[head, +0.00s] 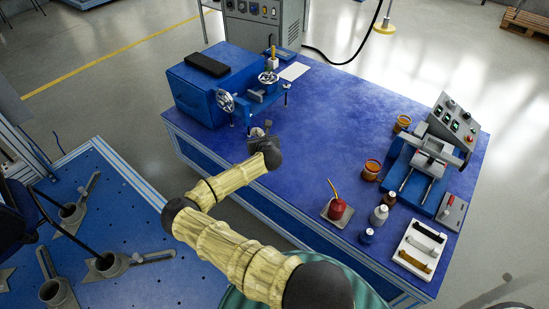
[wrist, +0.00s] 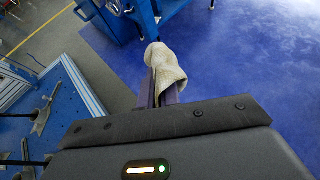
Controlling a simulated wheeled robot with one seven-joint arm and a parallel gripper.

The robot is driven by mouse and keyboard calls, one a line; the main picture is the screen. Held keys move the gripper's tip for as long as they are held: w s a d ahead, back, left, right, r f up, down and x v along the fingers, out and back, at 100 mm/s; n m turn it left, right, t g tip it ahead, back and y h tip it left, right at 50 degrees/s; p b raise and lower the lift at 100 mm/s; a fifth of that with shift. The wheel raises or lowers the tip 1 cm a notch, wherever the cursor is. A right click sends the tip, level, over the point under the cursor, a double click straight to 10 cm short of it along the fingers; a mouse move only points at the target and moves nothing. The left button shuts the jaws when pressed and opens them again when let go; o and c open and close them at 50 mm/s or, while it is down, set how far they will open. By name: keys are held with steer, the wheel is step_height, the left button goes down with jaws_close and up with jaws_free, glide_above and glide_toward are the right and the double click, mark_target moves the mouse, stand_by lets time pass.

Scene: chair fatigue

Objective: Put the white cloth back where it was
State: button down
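The white cloth (wrist: 167,66) is bunched between and over the fingertips of my gripper (wrist: 163,88) in the wrist view, hiding the tips. My gripper is shut on it. In the head view the cloth shows as a small pale lump (head: 257,132) at the end of my gripper (head: 261,139). The gripper is over the near left part of the blue workbench (head: 310,130), in front of the blue machine with handwheels (head: 262,97). I cannot tell how high the cloth is above the bench.
A red oil can (head: 337,209) stands on a grey pad, near bottles (head: 379,215) and orange-brown jars (head: 371,170). A white tray (head: 408,262) and a blue-grey test device (head: 425,160) are at the right. The middle of the bench is clear. A blue platform (head: 120,240) is at the left.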

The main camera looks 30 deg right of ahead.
steer(key=w+d+f+b, duration=0.4)
steer(key=d+f+b, duration=0.2)
steer(key=d, duration=0.4)
steer(key=shift+w+f, duration=0.25)
steer(key=shift+f, duration=0.65)
steer(key=shift+a, duration=0.1)
